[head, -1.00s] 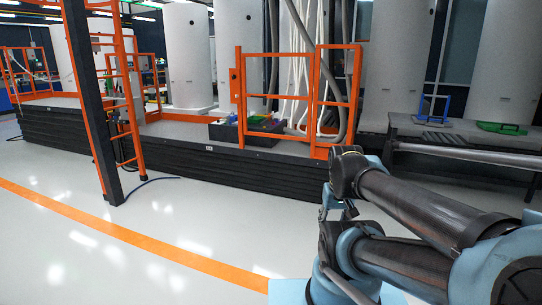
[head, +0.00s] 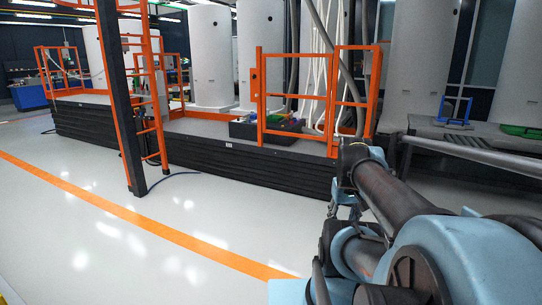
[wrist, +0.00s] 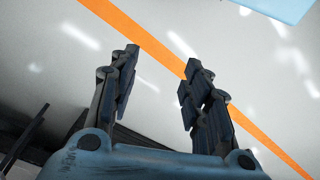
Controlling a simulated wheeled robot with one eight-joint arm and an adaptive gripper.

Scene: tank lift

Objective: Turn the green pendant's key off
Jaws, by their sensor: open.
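I cannot make out a green pendant or its key in either view. A small green thing (head: 290,125) lies on the low platform behind the orange railing; it is too small to identify. A flat green thing (head: 520,131) lies on the grey bench at the right. My gripper (wrist: 162,60) is open and empty in the wrist view, with bare floor behind its fingers. In the head view my arm fills the lower right, and I cannot make out the fingers clearly.
The dark stepped platform (head: 200,150) runs across the back, with an orange railing (head: 290,98) on it. A dark post with an orange ladder (head: 150,100) stands left of centre. A blue-framed thing (head: 455,111) stands on the bench. The white floor at left front is clear.

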